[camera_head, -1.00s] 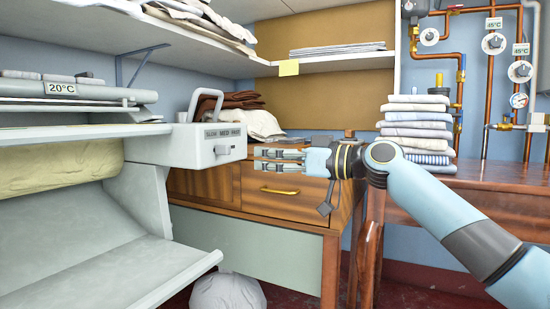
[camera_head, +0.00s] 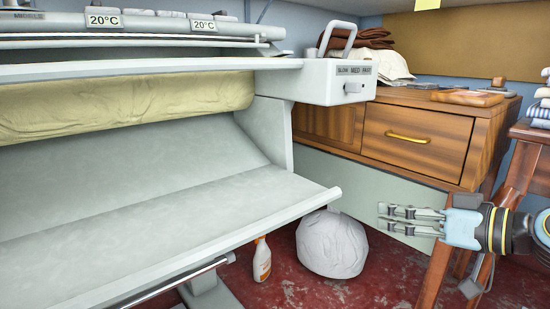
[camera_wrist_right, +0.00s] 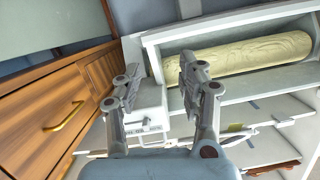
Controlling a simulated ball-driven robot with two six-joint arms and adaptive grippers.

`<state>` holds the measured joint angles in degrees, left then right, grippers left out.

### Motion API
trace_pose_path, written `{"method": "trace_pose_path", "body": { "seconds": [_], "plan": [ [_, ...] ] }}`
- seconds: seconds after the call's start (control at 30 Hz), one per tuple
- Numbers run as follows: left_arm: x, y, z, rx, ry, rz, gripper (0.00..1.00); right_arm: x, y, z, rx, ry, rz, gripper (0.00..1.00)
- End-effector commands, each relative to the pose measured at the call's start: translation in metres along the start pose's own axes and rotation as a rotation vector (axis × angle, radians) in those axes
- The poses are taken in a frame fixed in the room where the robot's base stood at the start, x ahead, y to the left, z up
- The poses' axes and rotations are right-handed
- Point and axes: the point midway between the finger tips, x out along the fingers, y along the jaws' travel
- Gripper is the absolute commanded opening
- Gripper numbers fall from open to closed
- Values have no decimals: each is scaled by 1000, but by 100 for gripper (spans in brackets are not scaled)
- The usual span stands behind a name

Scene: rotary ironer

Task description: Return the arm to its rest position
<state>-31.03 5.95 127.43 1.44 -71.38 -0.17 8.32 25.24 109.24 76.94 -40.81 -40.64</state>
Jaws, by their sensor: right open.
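My right gripper (camera_head: 412,221) is at the right of the head view, in front of the pale green panel of the wooden cabinet. Its fingers point left and hold nothing. In the right wrist view the two fingers of my right gripper (camera_wrist_right: 157,75) stand apart, with the ironer's control box (camera_wrist_right: 146,108) seen beyond them. The right arm comes in from the right edge. My left gripper is in neither view.
The rotary ironer (camera_head: 150,215) with its cream roller (camera_head: 120,105) fills the left. A wooden drawer cabinet (camera_head: 415,152) stands behind my gripper. A white bundle (camera_head: 332,244) and a spray bottle (camera_head: 262,260) are on the red floor. A wooden stool or table leg (camera_head: 437,270) is close to my right gripper.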

Motion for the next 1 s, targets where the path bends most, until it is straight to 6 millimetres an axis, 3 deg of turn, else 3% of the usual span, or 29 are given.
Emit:
{"method": "trace_pose_path", "body": {
  "seconds": [0.03, 0.2, 0.3, 0.4, 0.53, 0.7, 0.87, 1.0],
  "plan": [
    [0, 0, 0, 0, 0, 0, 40, -6, -19, 42, 31, -70, 2, 40],
    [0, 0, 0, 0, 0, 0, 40, -45, -78, 165, 110, -339, 41, 40],
    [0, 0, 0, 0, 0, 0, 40, -78, -109, 221, 151, -501, 86, 40],
    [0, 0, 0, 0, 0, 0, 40, -112, -131, 261, 185, -643, 144, 40],
    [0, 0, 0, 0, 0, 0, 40, -154, -148, 296, 215, -809, 241, 40],
    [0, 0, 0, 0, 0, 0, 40, -198, -148, 312, 231, -963, 401, 40],
    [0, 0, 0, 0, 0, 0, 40, -230, -126, 312, 259, -1058, 598, 40],
    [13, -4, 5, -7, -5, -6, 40, -230, -122, 327, 279, -1054, 604, 40]
  ]
}}
